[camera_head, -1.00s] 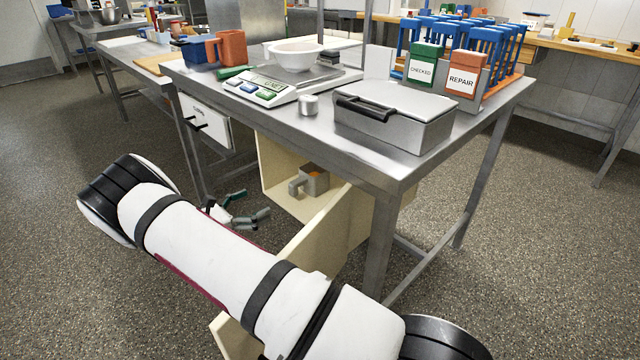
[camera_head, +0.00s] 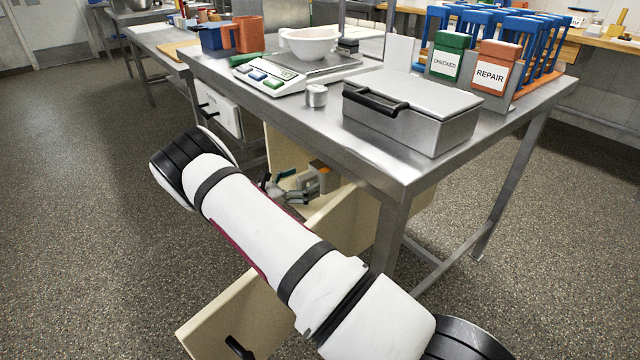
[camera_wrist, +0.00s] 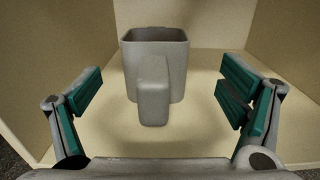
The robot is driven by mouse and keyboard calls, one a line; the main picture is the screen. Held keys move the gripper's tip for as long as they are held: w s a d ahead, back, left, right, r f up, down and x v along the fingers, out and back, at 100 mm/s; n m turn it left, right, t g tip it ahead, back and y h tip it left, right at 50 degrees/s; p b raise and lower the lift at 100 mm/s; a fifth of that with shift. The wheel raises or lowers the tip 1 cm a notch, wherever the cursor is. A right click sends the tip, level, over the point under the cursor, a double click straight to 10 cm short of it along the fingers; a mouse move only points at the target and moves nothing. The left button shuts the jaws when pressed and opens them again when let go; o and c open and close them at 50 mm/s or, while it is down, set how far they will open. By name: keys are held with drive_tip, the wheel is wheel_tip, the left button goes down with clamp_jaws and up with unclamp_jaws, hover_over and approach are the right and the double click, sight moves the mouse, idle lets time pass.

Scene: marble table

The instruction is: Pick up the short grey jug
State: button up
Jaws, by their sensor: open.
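The short grey jug (camera_wrist: 155,50) stands upright inside a cream cabinet in the wrist view, with its handle (camera_wrist: 153,92) facing my gripper. In the head view the jug (camera_head: 325,181) is partly hidden behind my gripper, and something orange shows at it. My gripper (camera_wrist: 157,98) is open, with one green-padded finger on each side of the handle. The fingers look apart from the jug and nothing is held. In the head view my gripper (camera_head: 290,188) is at the cabinet's opening, close to the jug.
The cream cabinet (camera_wrist: 215,120) has walls left, right and behind the jug. Its open door (camera_head: 240,312) stands out below my arm. The steel table (camera_head: 360,165) is above, carrying a scale (camera_head: 275,77), a white bowl (camera_head: 313,43) and a lidded grey box (camera_head: 415,115).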

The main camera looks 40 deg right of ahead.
sight(314, 171)
drive_tip(key=shift+w+d+f+b, duration=0.15)
drive_tip(key=shift+d+b, duration=0.45)
drive_tip(key=shift+d, duration=0.75)
drive_tip(key=shift+w+d+b, duration=0.2)
drive_tip(key=shift+d+b, duration=0.35)
drive_tip(key=shift+d, duration=0.8)
drive_tip(key=c, duration=1.6)
drive_tip(key=shift+c, duration=0.2)
drive_tip(key=shift+r+p, duration=0.3)
drive_tip(key=shift+r, duration=0.3)
wheel_tip(314, 171, up, 3)
drive_tip(key=shift+r+p, duration=0.1)
drive_tip(key=shift+p, duration=0.75)
drive_tip(key=s+a+p, duration=0.4)
drive_tip(key=s+a, duration=0.4)
drive_tip(key=s, duration=0.5)
drive_tip(key=shift+s+a+r+p, duration=0.15)
drive_tip(key=shift+a+r+p, duration=0.2)
drive_tip(key=shift+a+r, duration=0.05)
